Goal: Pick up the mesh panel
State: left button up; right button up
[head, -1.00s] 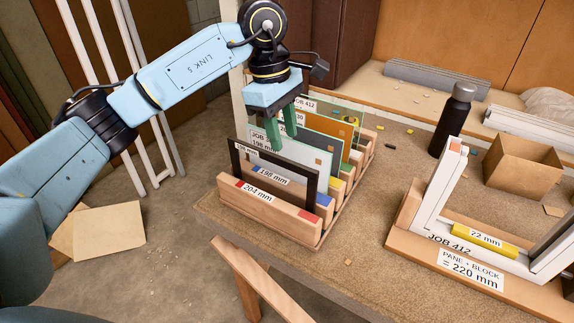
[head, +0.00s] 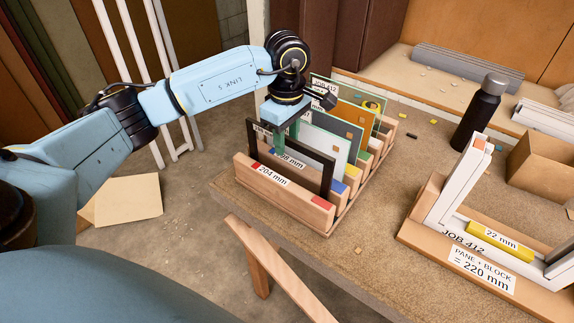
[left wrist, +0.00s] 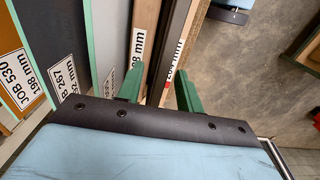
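The mesh panel (head: 324,174) looks like the see-through panel with a black frame, upright in the front slot of the wooden rack, behind the rail marked 204 mm. Its dark frame edge also shows in the left wrist view (left wrist: 178,28). My left gripper (head: 285,143) points down over the rack near the panel's top left. In the left wrist view its green fingers (left wrist: 160,92) are apart, with the dark frame edge and a wooden rail between them in the picture. I cannot tell whether either finger touches the frame. My right gripper is not in view.
The wooden rack (head: 285,205) holds several other panels close behind, including a pale one (head: 328,145) and an orange one (head: 352,122). A white corner frame with a yellow block (head: 500,242) stands right. A black bottle (head: 478,112) stands behind it. Bench between is mostly clear.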

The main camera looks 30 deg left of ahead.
aim_at(287, 168)
pick_arm(q)
notch_tip(287, 168, down, 2)
jog(key=shift+f, duration=0.1)
grip_shut()
dwell(0.4)
